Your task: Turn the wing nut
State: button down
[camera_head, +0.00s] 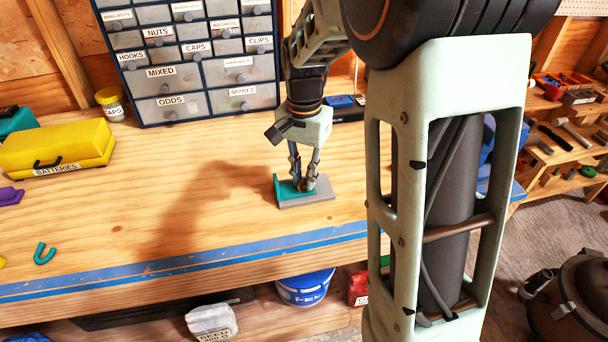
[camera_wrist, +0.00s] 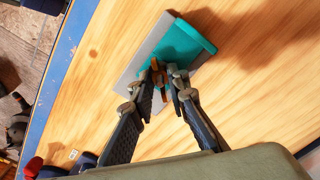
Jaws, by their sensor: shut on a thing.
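My gripper (camera_head: 304,184) points down over a small fixture on the wooden bench. The fixture has a flat grey plate (camera_head: 322,194) and a teal bracket (camera_head: 280,189) with an upright edge on its left. In the wrist view the grey plate (camera_wrist: 134,73) and the teal bracket (camera_wrist: 199,40) lie beyond my fingers. My gripper (camera_wrist: 165,79) is shut on a small orange-brown piece, the wing nut (camera_wrist: 155,66), at the teal bracket. The fingertips hide most of the wing nut, so its exact angle cannot be told.
A drawer cabinet (camera_head: 190,62) stands behind the fixture. A yellow batteries box (camera_head: 58,148) and a teal hook (camera_head: 44,254) lie to the left. A dark blue item (camera_head: 345,106) lies behind my gripper. The blue-edged bench (camera_head: 190,215) is clear around the fixture.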

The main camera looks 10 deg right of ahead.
jog(key=n, duration=0.8)
jog(key=shift+n+p, duration=0.3)
jog(key=shift+n, duration=0.1)
jog(key=n, duration=0.3)
jog(key=shift+n, duration=0.3)
jog(key=n+p, duration=0.1)
jog(key=n, duration=0.3)
jog(key=shift+n, duration=0.3)
jog(key=n+p, duration=0.1)
jog(key=n, duration=0.2)
jog(key=shift+r+n, duration=0.1)
jog(key=shift+n, duration=0.2)
jog(key=n+p, duration=0.1)
jog(key=n, duration=0.3)
jog(key=shift+p, duration=0.35)
jog(key=n+p, duration=0.3)
jog(key=n, duration=0.2)
jog(key=shift+s+n, duration=0.1)
jog(key=shift+n, duration=0.3)
jog(key=shift+n+p, duration=0.9)
jog(key=shift+n, duration=0.5)
jog(key=shift+f, duration=0.2)
